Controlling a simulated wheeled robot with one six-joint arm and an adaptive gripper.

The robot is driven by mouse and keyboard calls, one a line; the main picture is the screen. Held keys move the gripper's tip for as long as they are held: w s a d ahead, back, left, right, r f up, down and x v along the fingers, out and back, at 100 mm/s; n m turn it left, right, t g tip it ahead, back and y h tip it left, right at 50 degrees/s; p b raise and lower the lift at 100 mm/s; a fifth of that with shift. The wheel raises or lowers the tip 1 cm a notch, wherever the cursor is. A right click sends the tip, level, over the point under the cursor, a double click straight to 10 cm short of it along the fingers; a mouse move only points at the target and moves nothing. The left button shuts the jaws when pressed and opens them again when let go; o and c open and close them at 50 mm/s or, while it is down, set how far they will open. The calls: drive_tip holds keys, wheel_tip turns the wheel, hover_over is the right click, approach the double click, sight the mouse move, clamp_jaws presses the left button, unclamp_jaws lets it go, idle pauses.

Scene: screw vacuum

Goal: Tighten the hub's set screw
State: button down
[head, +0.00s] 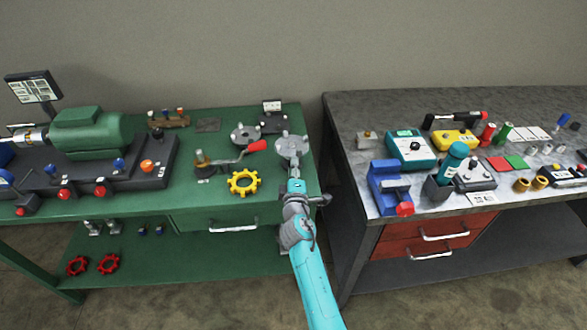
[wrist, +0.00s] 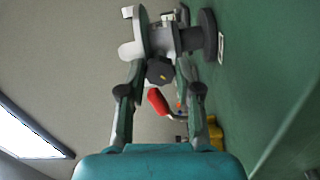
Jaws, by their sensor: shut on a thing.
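The hub (head: 291,146) is a light grey flanged piece near the green bench's right front edge. In the wrist view the hub (wrist: 137,35) lies sideways in the picture, on a short shaft above a dark round base (wrist: 209,35). A dark knob-like screw head with a yellow mark, which looks like the set screw (wrist: 159,71), sits at the hub's side. My gripper (wrist: 160,77) has its two fingertips on either side of this screw head, shut on it. In the head view my gripper (head: 295,175) reaches the hub's near side and hides the screw.
A crank with a red handle (head: 257,146), a yellow gear (head: 244,182) and another grey disc piece (head: 245,134) stand close left of the hub. A green motor (head: 92,132) is farther left. A gap separates the green bench from the grey bench (head: 350,110) at right.

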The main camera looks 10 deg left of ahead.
drive_tip(key=m, duration=0.6)
drive_tip(key=shift+f, duration=0.15)
drive_tip(key=m, duration=0.6)
drive_tip(key=shift+m, duration=0.4)
drive_tip(key=shift+s, duration=0.1)
drive_tip(key=c, duration=0.8)
unclamp_jaws()
drive_tip(key=v, duration=1.2)
drive_tip(key=shift+a, duration=0.1)
